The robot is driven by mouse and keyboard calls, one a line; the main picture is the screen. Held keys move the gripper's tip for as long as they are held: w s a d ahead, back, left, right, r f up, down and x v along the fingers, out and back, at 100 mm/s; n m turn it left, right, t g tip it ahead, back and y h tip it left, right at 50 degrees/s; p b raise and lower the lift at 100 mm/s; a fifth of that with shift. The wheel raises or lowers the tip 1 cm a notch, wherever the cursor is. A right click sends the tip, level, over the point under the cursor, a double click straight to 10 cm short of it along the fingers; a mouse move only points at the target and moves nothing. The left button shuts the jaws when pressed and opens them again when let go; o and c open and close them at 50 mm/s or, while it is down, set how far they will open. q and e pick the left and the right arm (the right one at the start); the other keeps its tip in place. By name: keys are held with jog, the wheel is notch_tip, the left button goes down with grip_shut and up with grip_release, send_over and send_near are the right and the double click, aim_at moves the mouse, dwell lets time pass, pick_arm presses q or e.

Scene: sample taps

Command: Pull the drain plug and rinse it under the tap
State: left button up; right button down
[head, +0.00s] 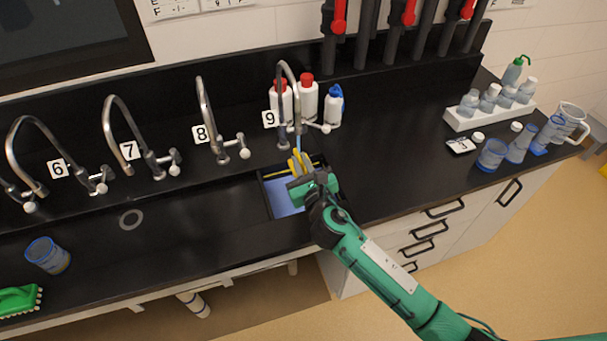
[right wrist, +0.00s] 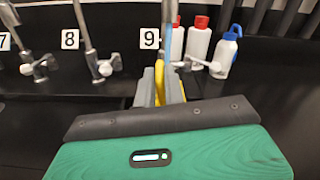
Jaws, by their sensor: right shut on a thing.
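Tap 9 (head: 279,82) arches over a small sink (head: 268,203) with a blue surface inside. A thin bluish stream (head: 298,143) comes down from its spout; it also shows in the right wrist view (right wrist: 177,45). My right gripper (head: 299,165) is over the sink, below the spout. It is shut on a yellow thing, seemingly the drain plug (right wrist: 159,85), of which only a part shows between the grey fingers. The gripper and wrist hide part of the sink and its drain. My left gripper is not in view.
Taps 6, 7 and 8 (head: 203,100) stand to the left. Red-capped bottles (head: 307,105) and a blue-capped bottle (head: 333,110) stand behind tap 9. A bottle rack (head: 455,122) and blue beakers (head: 492,155) are at right. A blue beaker (head: 47,256) and green brush (head: 18,300) are at left.

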jog(key=shift+s, duration=0.1)
jog(key=s+p, duration=0.1)
jog(key=s, duration=0.6)
jog(key=shift+s+d+p, duration=0.35)
jog(key=shift+s+d, duration=0.05)
jog(key=shift+d, duration=0.05)
jog(key=shift+r, duration=0.1)
dwell(1.1)
jog(key=s+r+p, duration=0.4)
jog(key=s, duration=0.1)
jog(key=shift+d+p, duration=0.25)
jog(key=shift+p, duration=0.05)
jog(key=shift+w+f, duration=0.1)
